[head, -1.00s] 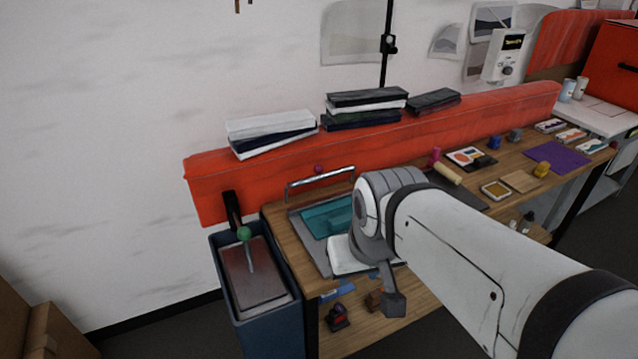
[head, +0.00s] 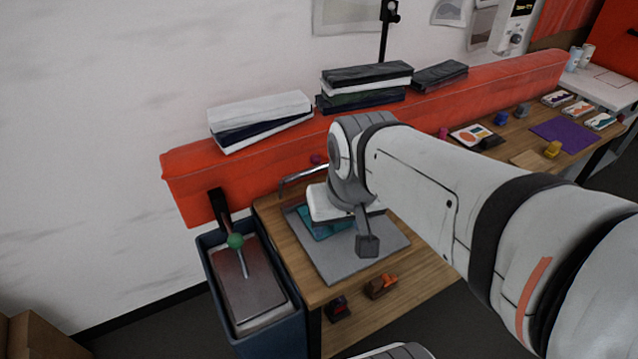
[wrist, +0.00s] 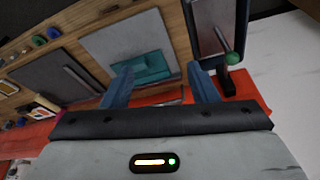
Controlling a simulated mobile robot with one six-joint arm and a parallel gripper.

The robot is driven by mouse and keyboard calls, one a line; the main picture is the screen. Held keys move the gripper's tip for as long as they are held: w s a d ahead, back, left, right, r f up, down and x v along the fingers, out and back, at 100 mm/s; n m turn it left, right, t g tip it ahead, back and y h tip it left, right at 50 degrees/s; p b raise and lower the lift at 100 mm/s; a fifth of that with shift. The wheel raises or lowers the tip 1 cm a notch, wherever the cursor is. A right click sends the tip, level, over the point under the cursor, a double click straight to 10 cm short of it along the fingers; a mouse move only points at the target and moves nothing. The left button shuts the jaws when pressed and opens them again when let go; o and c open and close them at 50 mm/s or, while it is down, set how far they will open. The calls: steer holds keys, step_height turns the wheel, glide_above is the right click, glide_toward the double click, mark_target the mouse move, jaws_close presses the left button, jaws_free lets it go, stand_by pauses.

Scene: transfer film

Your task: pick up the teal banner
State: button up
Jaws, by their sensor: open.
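The teal banner (head: 314,226) lies on a grey board (head: 375,250) at the left end of the wooden table. My arm covers part of the banner in the head view. In the wrist view the banner (wrist: 142,66) shows as a folded teal piece on the grey board, apparently with a raised layer or part on top. My gripper (wrist: 159,70) is open, and its two blue fingers frame the banner from either side in the picture. Nothing is between the fingers. The height of the fingertips above the banner cannot be told. The fingers are hidden in the head view.
A metal bar handle (head: 300,178) stands behind the board. A long red padded block (head: 245,168) runs along the back with stacked bundles (head: 262,118) on it. A blue bin (head: 283,335) with a green-knobbed lever (head: 236,241) stands at the left.

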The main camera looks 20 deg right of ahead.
steer(key=w+d+f+m+g+b, duration=0.1)
steer(key=w+d+f+m, duration=0.2)
steer(key=w+f+m, duration=0.2)
steer(key=w+d+f+m+g+b, duration=0.1)
steer(key=w+d+f+m+b, duration=0.1)
steer(key=w+f+m, duration=0.3)
steer(key=w+d+f+m+g+b, duration=0.1)
steer(key=w+d+f+m+b, duration=0.1)
steer(key=w+d+f+m, duration=0.2)
steer(key=shift+w+d+f+m, duration=0.15)
steer(key=shift+w+f, duration=0.35)
steer(key=shift+w, duration=0.75)
steer(key=shift+w+f+m, duration=0.1)
steer(key=shift+w+f, duration=0.45)
steer(key=shift+w, duration=0.65)
steer(key=shift+w+d+f+m, duration=0.15)
steer(key=shift+w+f, duration=0.35)
steer(key=shift+w, duration=0.75)
steer(key=shift+w+f, duration=0.1)
steer(key=shift+f, duration=0.3)
steer(key=f, duration=0.2)
steer(key=f+p, duration=0.1)
steer(key=f, duration=0.4)
steer(key=shift+s+d+f, duration=0.2)
steer(key=shift+d, duration=0.15)
steer(key=shift+c, duration=0.5)
steer(key=c, duration=1)
steer(key=shift+r, duration=0.1)
